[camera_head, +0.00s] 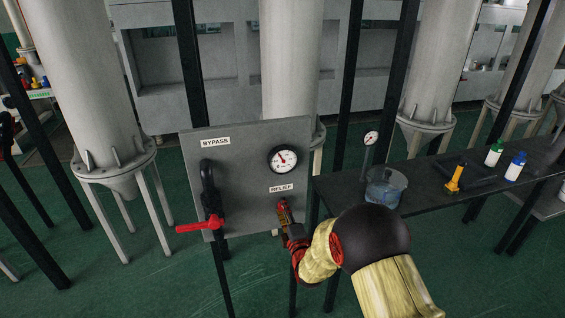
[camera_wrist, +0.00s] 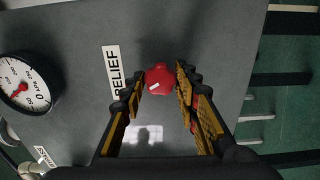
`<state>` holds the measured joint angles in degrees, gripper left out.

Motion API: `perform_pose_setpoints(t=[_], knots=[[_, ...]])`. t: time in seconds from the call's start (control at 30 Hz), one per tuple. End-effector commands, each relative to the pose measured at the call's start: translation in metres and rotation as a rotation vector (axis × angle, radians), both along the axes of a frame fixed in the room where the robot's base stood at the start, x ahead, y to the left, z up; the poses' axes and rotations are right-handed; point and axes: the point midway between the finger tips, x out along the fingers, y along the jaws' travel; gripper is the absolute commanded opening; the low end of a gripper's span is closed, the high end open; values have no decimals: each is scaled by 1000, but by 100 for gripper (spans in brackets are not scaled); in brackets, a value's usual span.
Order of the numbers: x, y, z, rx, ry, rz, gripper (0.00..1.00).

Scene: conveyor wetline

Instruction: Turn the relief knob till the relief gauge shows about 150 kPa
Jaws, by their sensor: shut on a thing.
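The red relief knob (camera_wrist: 160,78) sits on the grey panel beside the RELIEF label (camera_wrist: 113,72). In the wrist view it is between the tips of my gripper (camera_head: 284,212), which is shut on it. In the head view my fingers and hand hide most of the knob. The relief gauge (camera_head: 284,160) is round and white with a black rim, above the RELIEF label in the head view. Its red needle points up and to the left there; the numbers are too small to read. The gauge also shows at the left of the wrist view (camera_wrist: 14,76), partly cut off, marked kPa.
A black BYPASS pipe (camera_head: 207,185) with a red lever handle (camera_head: 200,225) is left on the same panel (camera_head: 240,205).

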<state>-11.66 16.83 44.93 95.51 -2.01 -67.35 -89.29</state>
Motion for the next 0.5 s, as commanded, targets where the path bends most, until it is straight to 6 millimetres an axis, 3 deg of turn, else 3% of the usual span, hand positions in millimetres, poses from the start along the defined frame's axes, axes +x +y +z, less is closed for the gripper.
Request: perform_pose_setpoints(t=[0.5], knots=[[-1, 0, -3, -101, -18, 1, 13]])
